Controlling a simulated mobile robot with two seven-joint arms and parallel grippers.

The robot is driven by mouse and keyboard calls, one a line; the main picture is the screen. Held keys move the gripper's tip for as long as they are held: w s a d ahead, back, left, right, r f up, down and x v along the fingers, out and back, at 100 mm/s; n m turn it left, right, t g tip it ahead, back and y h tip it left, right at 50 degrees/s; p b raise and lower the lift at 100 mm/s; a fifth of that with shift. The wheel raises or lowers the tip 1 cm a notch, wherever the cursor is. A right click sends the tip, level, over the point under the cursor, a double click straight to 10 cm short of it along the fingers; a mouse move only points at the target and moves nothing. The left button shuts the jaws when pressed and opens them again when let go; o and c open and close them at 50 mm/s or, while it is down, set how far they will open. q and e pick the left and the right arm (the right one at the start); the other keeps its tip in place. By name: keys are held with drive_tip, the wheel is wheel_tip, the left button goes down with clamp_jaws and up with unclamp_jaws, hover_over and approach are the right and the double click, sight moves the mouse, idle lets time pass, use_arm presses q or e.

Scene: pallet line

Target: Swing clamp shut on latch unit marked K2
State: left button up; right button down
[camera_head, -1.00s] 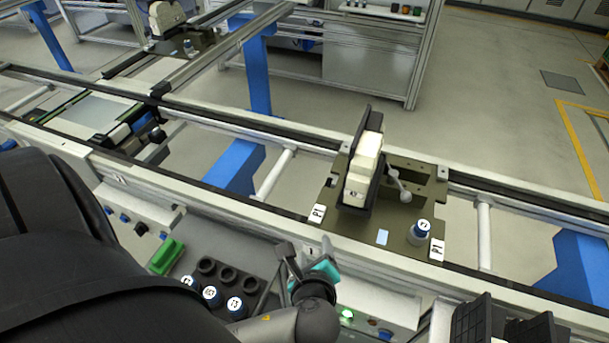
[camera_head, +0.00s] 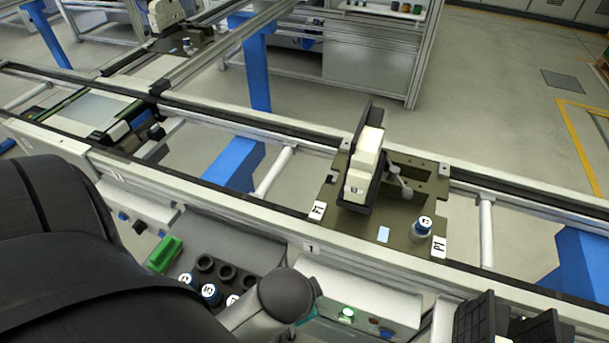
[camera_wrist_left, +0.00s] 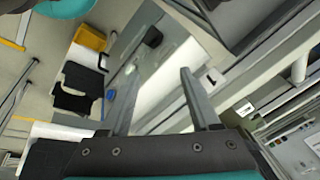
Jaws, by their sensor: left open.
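The latch unit (camera_head: 358,176), a cream block in a dark upright bracket, stands on the olive pallet plate (camera_head: 400,235) in the head view. Its small label is too small to read surely as K2. A grey lever (camera_head: 399,182) with a rounded end, apparently the clamp, sits just right of the block. It stands out from the bracket. In the head view my left wrist hides most of its gripper, low and in front of the rail, apart from the unit. In the left wrist view my left gripper (camera_wrist_left: 160,72) is open, with nothing between its fingers. My right gripper is not seen.
The pallet rests on the conveyor rails (camera_head: 240,205). In front of the rail are a green block (camera_head: 165,254), several capped pieces in holders and a lit green button (camera_head: 347,314). Room above the pallet is free.

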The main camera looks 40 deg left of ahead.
use_arm(q)
drive_tip(key=shift+s+d+f+n, duration=0.2)
drive_tip(key=shift+f+n, duration=0.25)
drive_tip(key=shift+n, duration=0.05)
